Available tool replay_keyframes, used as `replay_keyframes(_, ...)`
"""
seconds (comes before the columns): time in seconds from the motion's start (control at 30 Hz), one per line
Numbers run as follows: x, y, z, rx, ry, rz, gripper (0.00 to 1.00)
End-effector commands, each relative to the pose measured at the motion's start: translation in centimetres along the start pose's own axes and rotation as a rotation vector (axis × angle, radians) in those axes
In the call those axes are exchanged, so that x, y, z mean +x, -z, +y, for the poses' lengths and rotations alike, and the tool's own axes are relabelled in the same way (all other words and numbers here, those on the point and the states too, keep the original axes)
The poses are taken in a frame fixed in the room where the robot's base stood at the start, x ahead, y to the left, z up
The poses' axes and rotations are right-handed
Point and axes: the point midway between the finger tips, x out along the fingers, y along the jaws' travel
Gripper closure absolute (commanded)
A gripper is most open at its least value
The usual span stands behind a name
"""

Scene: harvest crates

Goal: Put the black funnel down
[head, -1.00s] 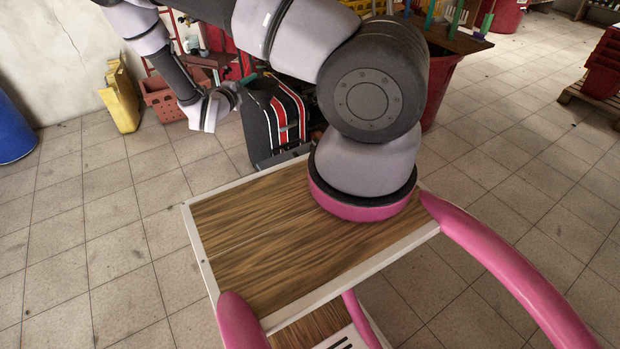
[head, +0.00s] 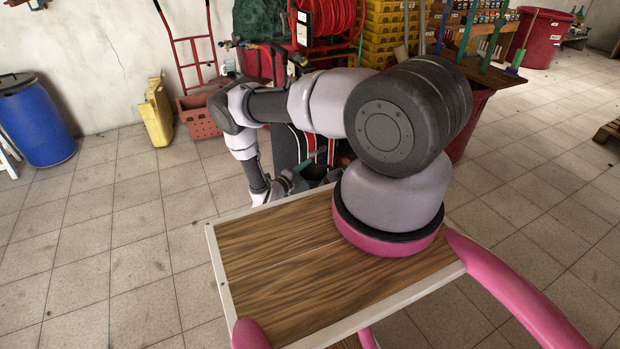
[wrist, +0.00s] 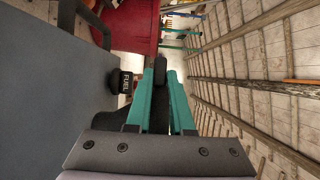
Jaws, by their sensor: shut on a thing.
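My gripper (wrist: 162,74) shows in the wrist view with its two teal fingers close together. A narrow dark piece (wrist: 160,68) sits between the fingertips; it fits the black funnel, but its full shape does not show.
A black item marked FUEL (wrist: 125,82) is left of the fingers, beside a large grey surface (wrist: 50,90). A red tub (wrist: 130,30) is beyond. In the head view a yellow can (head: 157,112), red crate (head: 198,115) and blue barrel (head: 38,122) stand behind; floor is clear at left.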

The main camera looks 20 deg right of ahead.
Motion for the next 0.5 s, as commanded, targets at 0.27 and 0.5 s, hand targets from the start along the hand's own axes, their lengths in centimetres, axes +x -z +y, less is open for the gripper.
replay_keyframes(0.27,0.0,0.1,3.8,0.000,-0.001,0.001,1.00)
replay_keyframes(0.5,0.0,0.0,4.1,0.001,0.000,0.000,1.00)
